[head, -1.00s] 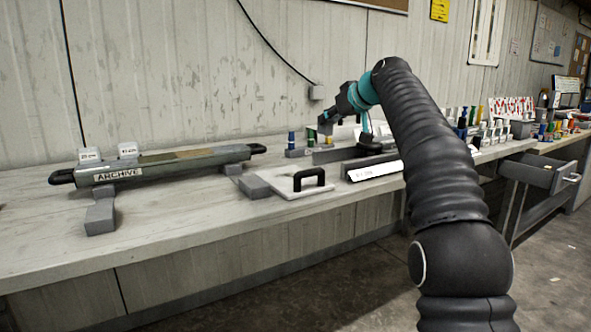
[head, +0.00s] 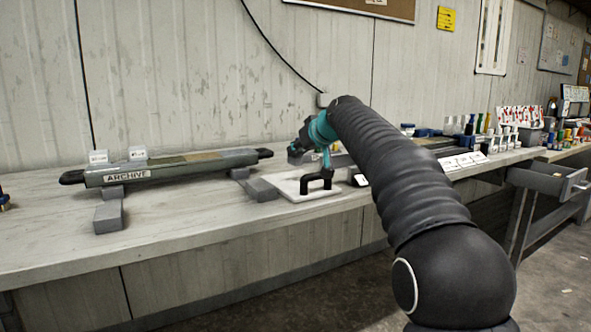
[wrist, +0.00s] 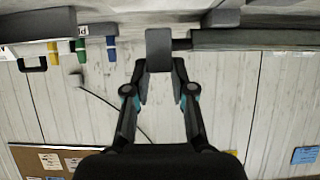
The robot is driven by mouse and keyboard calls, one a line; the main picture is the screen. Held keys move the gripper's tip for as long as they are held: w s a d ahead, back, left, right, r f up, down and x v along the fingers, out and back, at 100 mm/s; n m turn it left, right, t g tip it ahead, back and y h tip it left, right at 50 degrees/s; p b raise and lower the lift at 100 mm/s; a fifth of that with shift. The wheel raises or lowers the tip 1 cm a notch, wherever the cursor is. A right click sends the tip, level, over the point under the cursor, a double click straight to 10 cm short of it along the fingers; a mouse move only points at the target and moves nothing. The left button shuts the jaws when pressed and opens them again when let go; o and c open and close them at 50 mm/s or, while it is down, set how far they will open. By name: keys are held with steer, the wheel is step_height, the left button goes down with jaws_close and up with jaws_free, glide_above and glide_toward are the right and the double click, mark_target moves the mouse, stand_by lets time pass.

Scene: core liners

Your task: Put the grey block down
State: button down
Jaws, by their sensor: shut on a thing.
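My gripper (wrist: 160,82) is shut on a grey block (wrist: 158,46) in the wrist view, with a finger on each side of it. That view is upside down, with the bench along its top. In the head view my gripper (head: 299,148) is above the back of the bench, behind the white board; my arm partly hides it. The held block cannot be made out clearly there.
A long grey core liner marked ARCHIVE (head: 205,169) rests on grey supports on the bench (head: 60,255). Another grey block (head: 259,189) lies beside a white board (head: 293,188) with a black handle. Clear bench lies in front of the liner.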

mark_target(298, 162)
steer(key=shift+a+f+b, duration=0.15)
steer(key=shift+f+b, duration=1.65)
steer(key=shift+f, duration=0.15)
steer(key=shift+f, duration=0.1)
steer(key=shift+f, duration=0.15)
steer(key=c, duration=1)
jaws_free()
steer(key=shift+r, duration=0.35)
steer(key=b+v, duration=0.1)
steer(key=v, duration=1.1)
steer(key=shift+f, duration=0.15)
